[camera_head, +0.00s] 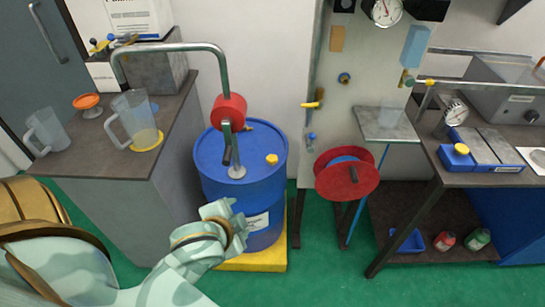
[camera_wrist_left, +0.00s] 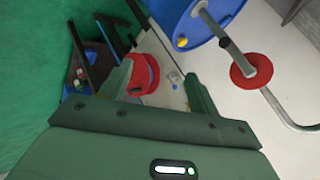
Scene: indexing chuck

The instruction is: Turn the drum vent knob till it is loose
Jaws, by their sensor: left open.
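The blue drum (camera_head: 225,180) stands upright on a yellow base. The yellow vent knob (camera_head: 272,159) sits on its lid, toward the right edge. In the left wrist view the drum (camera_wrist_left: 198,18) is at the top, with the yellow knob (camera_wrist_left: 182,42) at its rim. My left gripper (camera_head: 238,214) is in front of the drum, lower than the lid and apart from the knob. In the left wrist view its two fingers (camera_wrist_left: 160,85) are spread with nothing between them. My right gripper is not in view.
A hand pump with a red disc (camera_head: 230,109) and a bent pipe rises from the lid, left of the knob. A red reel (camera_head: 346,174) stands to the right. Green floor (camera_head: 320,270) is clear in front.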

